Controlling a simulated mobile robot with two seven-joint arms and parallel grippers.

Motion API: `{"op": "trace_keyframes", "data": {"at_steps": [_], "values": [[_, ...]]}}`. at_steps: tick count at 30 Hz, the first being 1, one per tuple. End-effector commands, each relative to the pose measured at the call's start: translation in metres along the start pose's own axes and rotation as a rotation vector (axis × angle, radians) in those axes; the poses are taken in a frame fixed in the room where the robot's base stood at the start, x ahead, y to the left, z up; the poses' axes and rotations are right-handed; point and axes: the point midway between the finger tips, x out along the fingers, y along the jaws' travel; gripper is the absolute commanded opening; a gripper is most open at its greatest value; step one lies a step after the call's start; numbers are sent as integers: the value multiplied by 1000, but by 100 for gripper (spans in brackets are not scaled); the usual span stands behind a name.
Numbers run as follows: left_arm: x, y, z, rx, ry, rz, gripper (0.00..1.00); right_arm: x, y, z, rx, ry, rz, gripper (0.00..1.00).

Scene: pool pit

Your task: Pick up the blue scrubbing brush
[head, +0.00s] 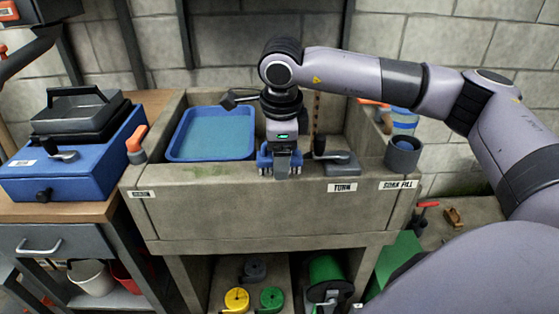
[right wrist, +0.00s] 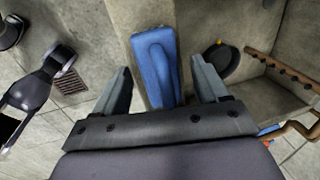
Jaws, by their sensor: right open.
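The blue scrubbing brush (head: 265,160) sits on the front ledge of the concrete sink, partly hidden behind my right gripper (head: 282,163) in the head view. In the right wrist view the brush (right wrist: 156,68) shows as a long blue body lying between the two fingers of my right gripper (right wrist: 161,66). The fingers are open, with a visible gap on each side of the brush. My left gripper is not in view.
The concrete sink (head: 200,195) holds a blue tray (head: 212,135) at left. A dark lever by the TURN label (head: 342,188) stands close right of the brush. A grey cup (head: 402,154) is at the right corner. A blue case (head: 75,165) sits on the left bench.

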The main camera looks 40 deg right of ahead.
Motion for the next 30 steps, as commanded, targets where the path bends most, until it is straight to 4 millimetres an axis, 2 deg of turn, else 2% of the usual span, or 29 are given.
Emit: {"op": "trace_keyframes", "data": {"at_steps": [5,7,11,12,23,30], "values": [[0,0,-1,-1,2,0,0,0,0,0,1,0,0,73],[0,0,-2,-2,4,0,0,0,0,0,1,0,0,57],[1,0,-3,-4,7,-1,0,0,0,0,1,0,1,15],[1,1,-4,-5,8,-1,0,0,0,0,1,0,1,10],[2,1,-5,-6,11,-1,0,-1,0,0,1,0,0,10],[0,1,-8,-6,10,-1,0,-20,-4,1,1,-2,-1,10]]}}
